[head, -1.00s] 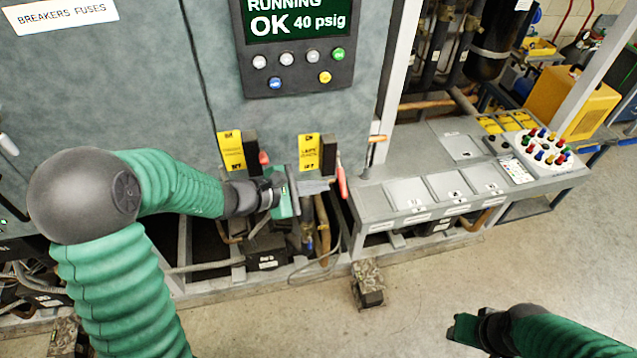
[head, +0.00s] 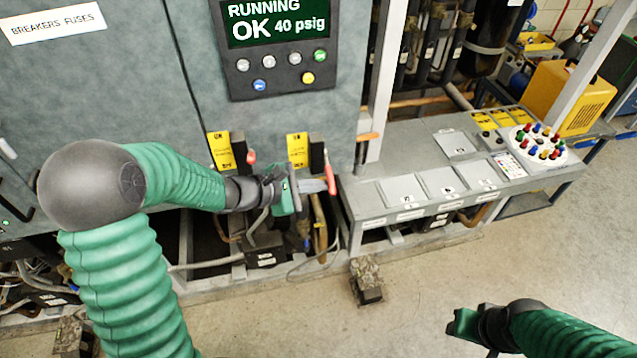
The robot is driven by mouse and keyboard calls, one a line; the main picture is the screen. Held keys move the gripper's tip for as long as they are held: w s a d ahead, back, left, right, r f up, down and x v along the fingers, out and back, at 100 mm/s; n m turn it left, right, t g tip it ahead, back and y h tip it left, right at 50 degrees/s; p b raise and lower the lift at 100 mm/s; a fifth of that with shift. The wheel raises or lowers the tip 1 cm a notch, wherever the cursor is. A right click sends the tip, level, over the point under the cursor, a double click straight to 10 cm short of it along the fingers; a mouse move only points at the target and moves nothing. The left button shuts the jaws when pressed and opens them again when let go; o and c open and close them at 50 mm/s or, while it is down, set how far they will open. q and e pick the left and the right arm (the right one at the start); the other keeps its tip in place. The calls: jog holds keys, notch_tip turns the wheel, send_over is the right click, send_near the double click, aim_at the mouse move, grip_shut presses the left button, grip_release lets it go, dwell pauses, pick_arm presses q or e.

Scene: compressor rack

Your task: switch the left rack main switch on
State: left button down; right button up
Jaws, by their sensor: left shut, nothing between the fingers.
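Two switches with yellow labels sit low on the grey cabinet front in the head view. The left switch has a black box and a small red handle end (head: 251,157), beside its yellow label (head: 221,151). The right switch has a red lever (head: 330,174) hanging down beside its yellow label (head: 297,150). My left gripper (head: 311,187) is shut and empty, just below the right switch. Its tip is close to the red lever; I cannot tell whether they touch. My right gripper (head: 463,324) is low at the right, over bare floor, far from the switches; its jaw opening is unclear.
A display panel (head: 280,50) reads "RUNNING OK 40 psig". A grey bench (head: 385,165) with lidded boxes and a round plate of coloured knobs (head: 538,142) stands right of the cabinet. Pipes and cables run below the switches. The floor (head: 440,265) in front is mostly clear.

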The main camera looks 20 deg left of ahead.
pick_arm(q)
jog(key=shift+r+p, duration=0.3)
jog(key=shift+r, duration=0.05)
jog(key=shift+s+d+r, duration=0.2)
jog(key=shift+r, duration=0.1)
jog(key=shift+s+r, duration=0.1)
jog(key=shift+r, duration=0.05)
jog(key=shift+s+d+r+b, duration=0.15)
jog(key=shift+r+b, duration=0.2)
jog(key=shift+r, duration=0.2)
jog(key=shift+s+d+r+b, duration=0.15)
jog(key=shift+r+b, duration=0.15)
jog(key=shift+r, duration=0.25)
dwell(0.5)
